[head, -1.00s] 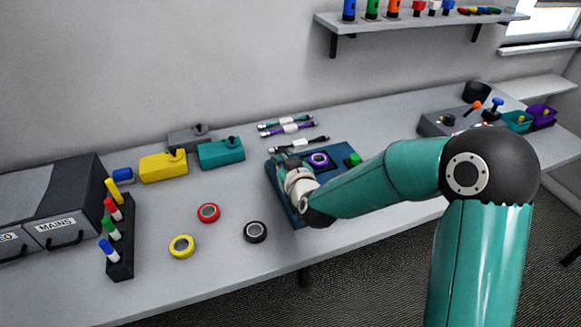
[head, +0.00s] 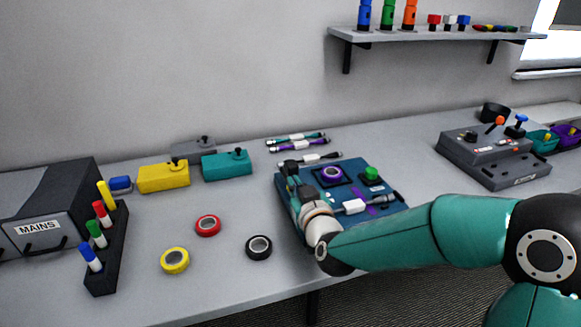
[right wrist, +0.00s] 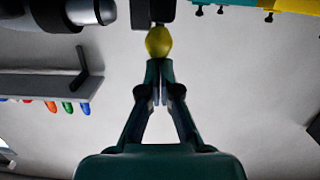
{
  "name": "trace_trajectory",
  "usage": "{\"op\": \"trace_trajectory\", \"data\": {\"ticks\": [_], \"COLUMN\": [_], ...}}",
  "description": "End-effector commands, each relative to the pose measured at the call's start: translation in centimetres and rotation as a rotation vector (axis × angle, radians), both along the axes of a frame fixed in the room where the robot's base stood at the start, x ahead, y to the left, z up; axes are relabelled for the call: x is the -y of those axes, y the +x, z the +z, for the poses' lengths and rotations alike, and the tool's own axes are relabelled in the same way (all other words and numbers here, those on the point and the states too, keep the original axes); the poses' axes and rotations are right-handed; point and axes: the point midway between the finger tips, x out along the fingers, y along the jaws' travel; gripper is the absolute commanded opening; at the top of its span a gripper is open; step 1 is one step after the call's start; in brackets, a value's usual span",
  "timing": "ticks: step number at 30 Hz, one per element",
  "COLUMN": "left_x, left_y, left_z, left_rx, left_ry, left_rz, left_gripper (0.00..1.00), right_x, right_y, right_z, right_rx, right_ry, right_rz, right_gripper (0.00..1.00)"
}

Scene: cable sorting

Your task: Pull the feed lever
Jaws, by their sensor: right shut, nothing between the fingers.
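My right gripper (head: 291,180) is over the left part of the blue board (head: 348,181), its arm coming in from the right. In the right wrist view its fingers (right wrist: 158,70) are shut together and empty. A round yellow knob (right wrist: 159,41) is right at the fingertips, against a dark block (right wrist: 153,10); whether fingers and knob touch is unclear. This may be the feed lever's knob; in the head view the gripper hides that spot. The board also carries a purple ring (head: 331,173), a green button (head: 371,173) and a white-bodied cable (head: 355,206).
A grey control box (head: 492,160) with orange and blue levers stands at right. Tape rolls, red (head: 208,225), yellow (head: 175,261) and black (head: 259,246), lie left of the board. Yellow (head: 163,178) and teal (head: 226,165) boxes and several cables (head: 298,143) are behind.

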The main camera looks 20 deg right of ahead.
Motion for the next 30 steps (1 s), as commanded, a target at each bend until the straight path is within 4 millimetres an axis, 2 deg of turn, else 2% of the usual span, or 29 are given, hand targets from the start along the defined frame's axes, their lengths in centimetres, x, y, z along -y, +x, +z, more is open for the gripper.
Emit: {"op": "trace_trajectory", "data": {"ticks": [4,8,14,18,24,30], "left_x": [0.0,0.0,0.0,0.0,0.0,0.0], "left_y": [0.0,0.0,0.0,0.0,0.0,0.0], "left_z": [0.1,0.7,3.0,1.8,1.3,1.2], "left_rx": [0.0,0.0,0.0,0.0,0.0,0.0], "left_ry": [0.0,0.0,0.0,0.0,0.0,0.0], "left_rz": [0.0,0.0,0.0,0.0,0.0,0.0], "left_gripper": [0.4,0.4,0.4,0.4,0.4,0.4], "right_x": [-0.1,-0.2,-0.6,-0.8,-1.2,-1.4], "right_y": [0.0,-0.1,-0.5,-3.5,-7.6,-10.0], "right_z": [0.0,0.9,4.2,3.6,3.6,3.6], "right_rx": [-0.002,-0.001,0.001,0.0,0.001,0.001], "right_ry": [0.0,0.001,0.001,0.001,0.0,0.001], "right_rz": [0.001,0.002,0.005,0.004,0.004,0.005], "right_gripper": [0.0,0.0,0.0,0.0,0.0,0.0]}}
